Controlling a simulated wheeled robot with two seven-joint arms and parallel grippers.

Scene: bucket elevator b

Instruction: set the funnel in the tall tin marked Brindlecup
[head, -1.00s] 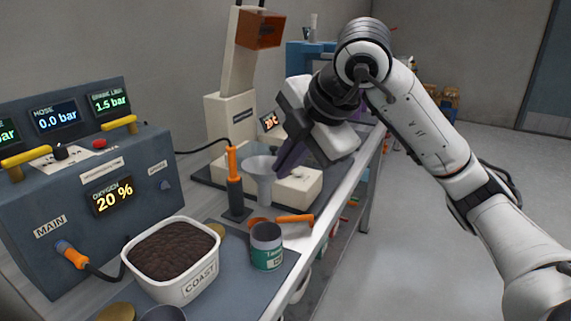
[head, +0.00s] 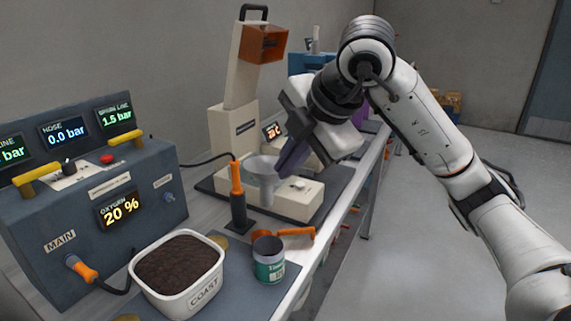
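The pale grey funnel (head: 266,186) is upright, its cone on top and its spout pointing down, in front of the white scale-like unit. My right gripper (head: 287,160) comes in from the right with its dark fingers at the right side of the funnel's rim. It appears shut on the rim, though the fingertips are hard to make out. An open grey tin with a green label (head: 269,263) stands on the mat below and apart from the funnel; its label is too small to read surely. No tin clearly reads Brindlecup. My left gripper is not in view.
A white tub (head: 204,289) of dark material stands left of the tin. An orange scoop (head: 299,231) lies behind the tin. An orange-handled tool (head: 237,190) stands upright left of the funnel. A blue gauge panel (head: 85,240) fills the left, and a bucket elevator (head: 232,130) stands behind.

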